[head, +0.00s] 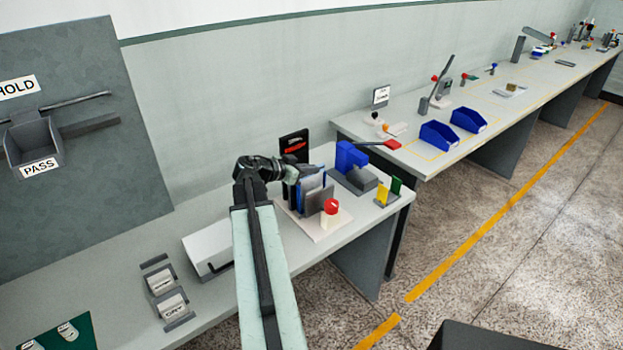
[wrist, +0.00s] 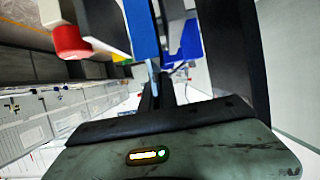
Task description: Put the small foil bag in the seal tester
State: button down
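I take the fixture (head: 330,217) on a white base, with upright grey plates, a blue part and a red knob, to be the seal tester. In the head view, my gripper (head: 303,172) is at the upright plates, and its fingertips cannot be made out. The wrist view shows the red knob (wrist: 72,42), a dark plate (wrist: 105,22) and a blue upright part (wrist: 141,30) close in front of my gripper. I cannot make out the small foil bag in either view. I cannot tell whether my gripper is holding anything.
A black panel with red marking (head: 294,146) stands behind the fixture. A blue press (head: 351,160) with a red-tipped lever and yellow and green plates (head: 388,192) are to its right. A white box (head: 208,250) and a labelled rack (head: 165,290) lie left. Blue bins (head: 438,136) stand on the far bench.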

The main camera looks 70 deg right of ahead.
jog(key=shift+r, duration=0.1)
jog(key=c, duration=2.1)
grip_release()
jog(key=shift+f, duration=0.2)
jog(key=o, duration=0.5)
jog(key=shift+c, duration=0.2)
jog(key=shift+r, duration=0.25)
jog(key=p+v, duration=0.5)
jog(key=v, duration=0.7)
